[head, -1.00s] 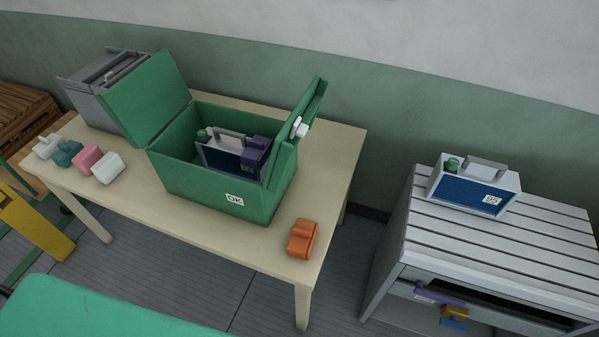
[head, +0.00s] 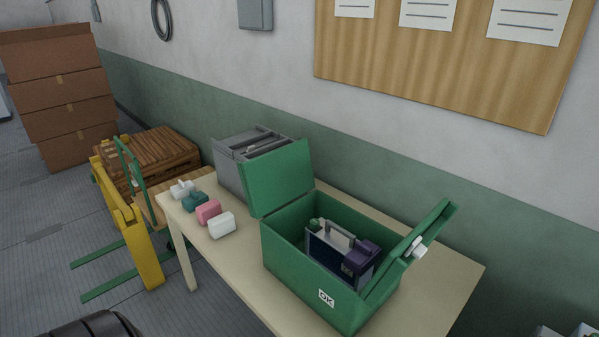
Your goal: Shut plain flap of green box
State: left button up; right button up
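The green box (head: 292,262) stands on the table with an OK label on its front. Both its flaps are open. The left flap (head: 277,178) is plain and leans up and outward. The right flap (head: 411,248) is tilted up and outward and carries a white latch-like piece (head: 418,251). Inside the box are a dark blue case (head: 328,250) with a grey handle, a purple block (head: 362,254) and a small green knob. Neither gripper shows in the head view.
The light table (head: 232,268) also holds a grey bin (head: 228,165) behind the plain flap and several small coloured blocks (head: 208,211) at its left. A yellow and green pallet truck (head: 130,225), a wooden pallet and stacked cartons (head: 62,95) stand further left. A pinboard hangs above.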

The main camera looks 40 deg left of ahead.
aim_at(271, 181)
jog(key=j+z, duration=0.75)
jog(key=k+j+z, duration=0.1)
jog(key=j, duration=0.3)
jog(key=k+j, duration=0.1)
jog(key=j, duration=0.3)
jog(key=k+j+z, duration=0.15)
jog(key=j, duration=0.6)
jog(key=k+j+z, duration=0.15)
jog(key=j, duration=0.25)
jog(key=k+j, duration=0.2)
jog(key=j, duration=0.15)
jog(key=k+j, duration=0.15)
jog(key=j, duration=0.25)
jog(key=k+j, duration=0.15)
jog(key=j, duration=0.2)
jog(key=k+j, duration=0.15)
jog(key=j, duration=0.25)
jog(key=k+j+z, duration=0.1)
jog(key=j, duration=0.25)
jog(key=k+j, duration=0.2)
jog(key=j, duration=0.2)
jog(key=k+j, duration=0.15)
jog(key=j, duration=0.2)
jog(key=i+l+z, duration=0.1)
jog(key=l, duration=0.15)
jog(key=i+l, duration=0.1)
jog(key=i, duration=0.2)
